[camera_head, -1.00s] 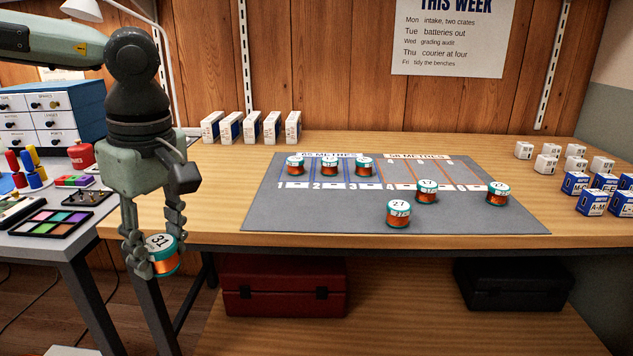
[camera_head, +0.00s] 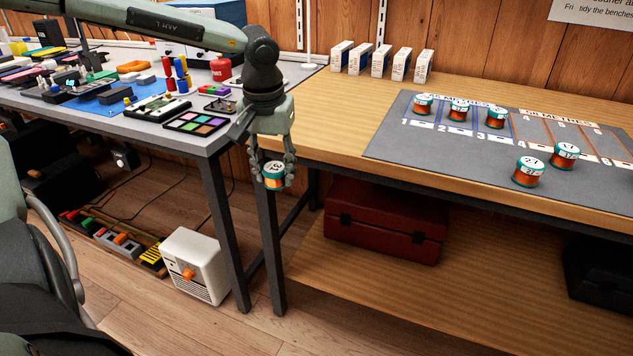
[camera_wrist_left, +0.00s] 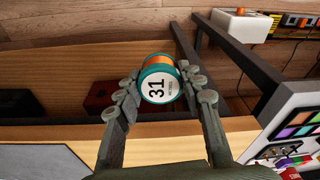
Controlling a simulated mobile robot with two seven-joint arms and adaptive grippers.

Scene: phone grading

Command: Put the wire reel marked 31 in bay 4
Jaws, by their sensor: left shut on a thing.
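My left gripper (camera_head: 275,168) is shut on the wire reel marked 31 (camera_head: 273,182), copper with a teal rim and white label. It holds the reel in front of the gap between the two benches, off the mat. The left wrist view shows the reel (camera_wrist_left: 159,84) between both fingers (camera_wrist_left: 160,95), its label facing the camera. The grey mat (camera_head: 395,148) on the wooden bench has numbered bays; bay 4 (camera_head: 535,128), right of the third back reel, looks empty. My right gripper is out of view.
Three reels (camera_head: 458,110) stand in bays 1 to 3. Reel 27 (camera_head: 527,172) and reel 17 (camera_head: 564,155) stand towards the mat's front and right. White boxes (camera_head: 381,60) line the back. A grey bench (camera_head: 200,140) with a colour palette (camera_head: 196,122) is at left.

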